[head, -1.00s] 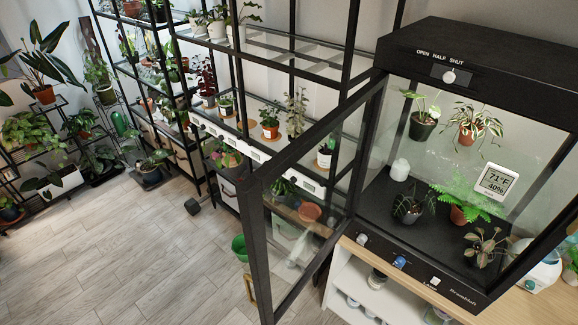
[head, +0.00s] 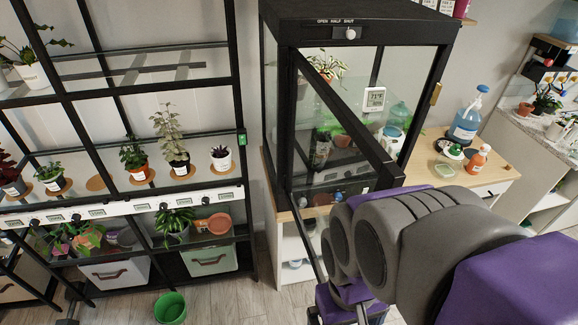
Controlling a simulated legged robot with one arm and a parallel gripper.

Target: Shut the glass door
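The glass door (head: 350,119) has a black frame and belongs to the black plant cabinet (head: 375,18). It stands open, hinged at the cabinet's left front post, and its top bar slants forward and right across the opening. My grey and purple arm crosses in front of its lower right part and hides most of its free edge. Inside the cabinet a plant and a white display (head: 374,98) show past the door.
A shelf rack with several potted plants stands left, with a green bucket (head: 170,307) on the floor. A brass-coloured piece (head: 436,93) is on the cabinet's right side.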

